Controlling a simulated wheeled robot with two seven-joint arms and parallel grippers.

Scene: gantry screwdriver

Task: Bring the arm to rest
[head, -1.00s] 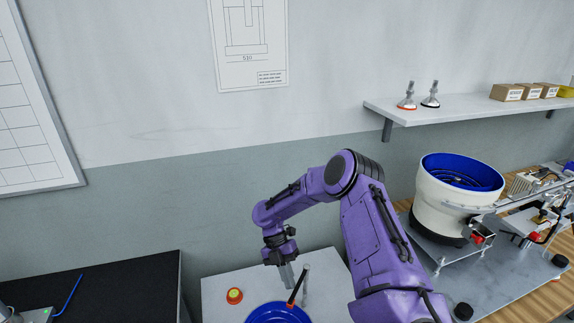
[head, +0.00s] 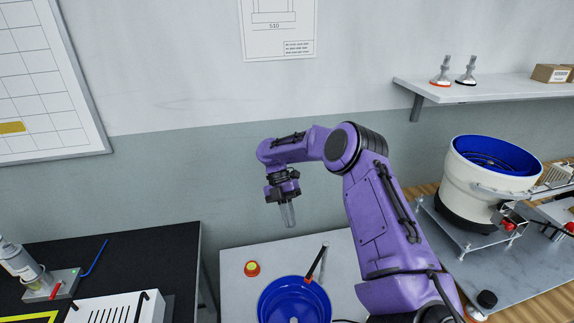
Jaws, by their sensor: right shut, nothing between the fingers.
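My right arm is purple and rises from the lower right, bending at the elbow to the left. My right gripper (head: 288,214) hangs from its wrist, pointing down, with its fingers shut and nothing between them. It is in the air above the back of a light grey table (head: 236,292), apart from everything on it. My left gripper is not in the head view.
A blue bowl (head: 293,304) with a black-handled tool (head: 316,262) at its rim and a red-and-yellow button (head: 252,268) are on the table. A white bowl feeder (head: 484,180) stands at right. A black bench (head: 150,250) is at left.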

